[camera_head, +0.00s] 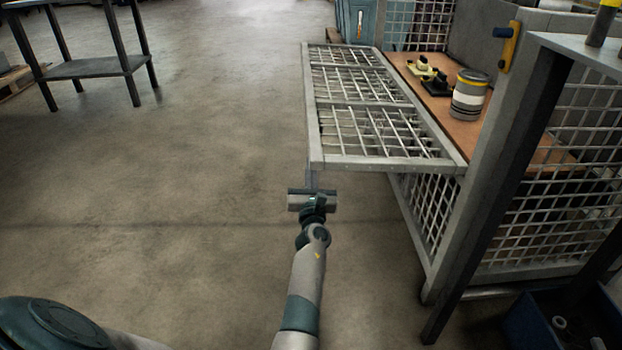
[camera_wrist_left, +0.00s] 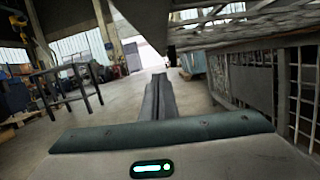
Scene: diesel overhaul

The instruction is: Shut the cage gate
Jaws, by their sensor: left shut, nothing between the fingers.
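The cage gate (camera_head: 368,106) is a grey-framed wire mesh panel. In the head view it stands open, swung down and out to the left of the cage (camera_head: 440,215), lying about level. In the left wrist view, the gate's mesh (camera_wrist_left: 235,30) shows overhead at upper right, seen from below. My left gripper (camera_head: 311,180) is shut and empty just short of the gate's near outer corner, and appears lower than it. Contact cannot be made out. Its closed fingers also show in the left wrist view (camera_wrist_left: 159,97). My right gripper is not in view.
On the brown cage floor (camera_head: 468,130) stand a banded canister (camera_head: 469,95) and small yellow-and-black parts (camera_head: 427,75). An orange latch-like fitting (camera_head: 510,47) is on the cage at upper right. A dark table (camera_head: 90,67) stands far left. The floor between is clear.

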